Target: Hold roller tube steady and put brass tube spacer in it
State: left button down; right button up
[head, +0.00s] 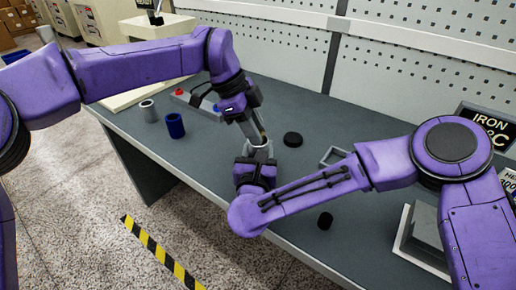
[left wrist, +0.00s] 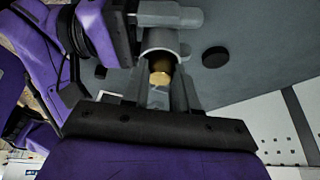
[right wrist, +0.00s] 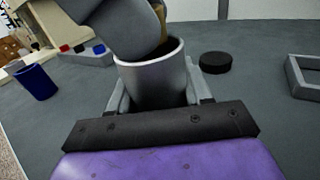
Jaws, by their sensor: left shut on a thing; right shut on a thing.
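The grey metal roller tube (right wrist: 152,82) is held by my right gripper (right wrist: 150,104), open end up, in the right wrist view. It also shows in the left wrist view (left wrist: 160,37) and small in the head view (head: 260,150). My left gripper (left wrist: 163,92) is shut on the brass tube spacer (left wrist: 161,77). The spacer, also in the right wrist view (right wrist: 161,22), is at the tube's mouth and its far part appears inside the rim. My left fingers hide much of it, and I cannot tell how deep it sits.
On the grey bench stand a blue cup (head: 175,126), a pale tube (head: 149,111) and a black disc (head: 292,139). A small black cylinder (head: 325,221) and a square frame (head: 333,157) lie to the right. A pegboard wall (head: 420,80) rises behind.

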pick_arm(q)
jog(key=shift+y, duration=0.3)
jog(key=f, duration=0.2)
jog(key=s+f, duration=0.1)
jog(key=f, duration=0.1)
pick_arm(e)
jog(key=shift+s+a, duration=0.2)
jog(key=shift+s, duration=0.05)
pick_arm(q)
jog(key=c, duration=0.9)
grip_release()
pick_arm(e)
jog(key=shift+f, duration=0.1)
pick_arm(q)
jog(key=shift+o, duration=0.6)
jog(key=v, duration=0.5)
jog(key=shift+w+d+r, duration=0.15)
jog(key=shift+w, duration=0.1)
pick_arm(e)
jog(key=shift+w+d+f, duration=0.3)
jog(key=shift+w+f, duration=0.1)
pick_arm(q)
jog(key=v, duration=1)
jog(key=shift+r, duration=0.3)
pick_arm(e)
jog(key=shift+w+a, duration=0.15)
pick_arm(q)
jog(key=shift+d, duration=0.1)
